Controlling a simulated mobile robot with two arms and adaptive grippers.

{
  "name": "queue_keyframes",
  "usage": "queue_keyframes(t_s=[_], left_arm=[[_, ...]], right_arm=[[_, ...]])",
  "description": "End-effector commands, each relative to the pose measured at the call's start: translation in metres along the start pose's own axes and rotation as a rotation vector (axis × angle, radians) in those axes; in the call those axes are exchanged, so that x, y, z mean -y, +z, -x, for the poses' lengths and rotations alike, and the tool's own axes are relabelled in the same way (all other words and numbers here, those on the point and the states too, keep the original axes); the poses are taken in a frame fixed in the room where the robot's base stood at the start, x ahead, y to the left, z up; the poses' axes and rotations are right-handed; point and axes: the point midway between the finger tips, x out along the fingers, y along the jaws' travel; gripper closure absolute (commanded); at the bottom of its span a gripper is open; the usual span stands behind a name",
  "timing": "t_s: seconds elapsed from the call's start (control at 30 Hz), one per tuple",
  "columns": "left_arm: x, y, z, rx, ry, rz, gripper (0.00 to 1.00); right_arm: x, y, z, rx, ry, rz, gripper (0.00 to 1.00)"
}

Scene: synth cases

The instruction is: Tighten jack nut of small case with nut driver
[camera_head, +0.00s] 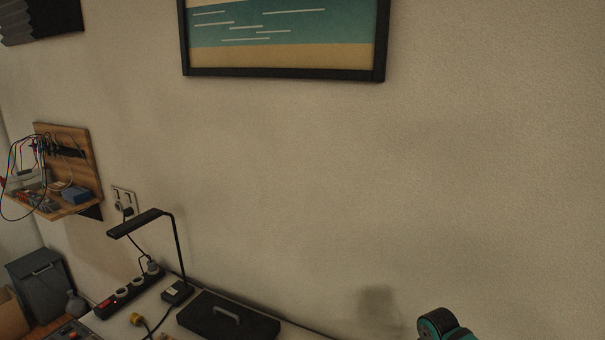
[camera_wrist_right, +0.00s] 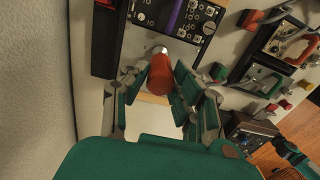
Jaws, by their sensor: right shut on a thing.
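In the right wrist view my right gripper (camera_wrist_right: 158,82) is shut on a tool with an orange-red handle (camera_wrist_right: 160,74), apparently the nut driver. The tool's bright metal end points at a dark panel with white markings, several sockets and knobs (camera_wrist_right: 203,15), apparently the small case's front. I cannot tell whether the tip touches the panel or sits around a nut. A purple strip (camera_wrist_right: 174,17) crosses the panel just beyond the tip. In the head view neither gripper shows, nor does the small case.
More cases with handles (camera_wrist_right: 296,50) stand to the right in the wrist view, and a pale wall lies left. The head view shows a desk lamp (camera_head: 140,222), a power strip (camera_head: 128,293), a black case with a grey handle (camera_head: 222,318) and a wall shelf (camera_head: 72,207).

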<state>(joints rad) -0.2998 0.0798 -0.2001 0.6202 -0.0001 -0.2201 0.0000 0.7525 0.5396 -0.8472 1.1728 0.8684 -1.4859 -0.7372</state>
Motion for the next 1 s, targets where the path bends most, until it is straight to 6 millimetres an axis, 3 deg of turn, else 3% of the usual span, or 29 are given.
queue_keyframes(t_s=[1.0], left_arm=[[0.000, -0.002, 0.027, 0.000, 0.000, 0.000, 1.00]], right_arm=[[0.001, 0.000, 0.001, 0.000, -0.002, -0.236, 1.00]])
